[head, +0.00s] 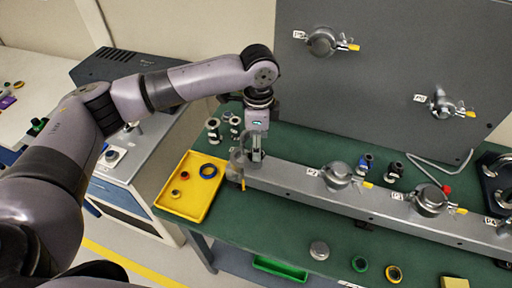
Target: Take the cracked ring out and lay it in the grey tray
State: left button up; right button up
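My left gripper (256,158) points down at the left end of the long grey rail (290,181), beside a metal clamp (238,160) with a yellow handle hanging down. The fingers look close together, but the clamp and the small size hide whether they hold anything. No ring can be made out as cracked. A green ring (359,264) and a yellow ring (393,273) lie at the table's front. I cannot make out a grey tray. My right gripper is out of view.
More clamped flanges (336,174) (430,200) sit along the rail. A dark upright panel (380,70) with two clamps stands behind. Small fittings (365,164), a bent hex key (440,170) and a round metal cap (319,250) are on the green table (290,215).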

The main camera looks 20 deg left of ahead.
pick_arm(q)
jog(key=shift+f, duration=1.1)
jog(key=c, duration=0.9)
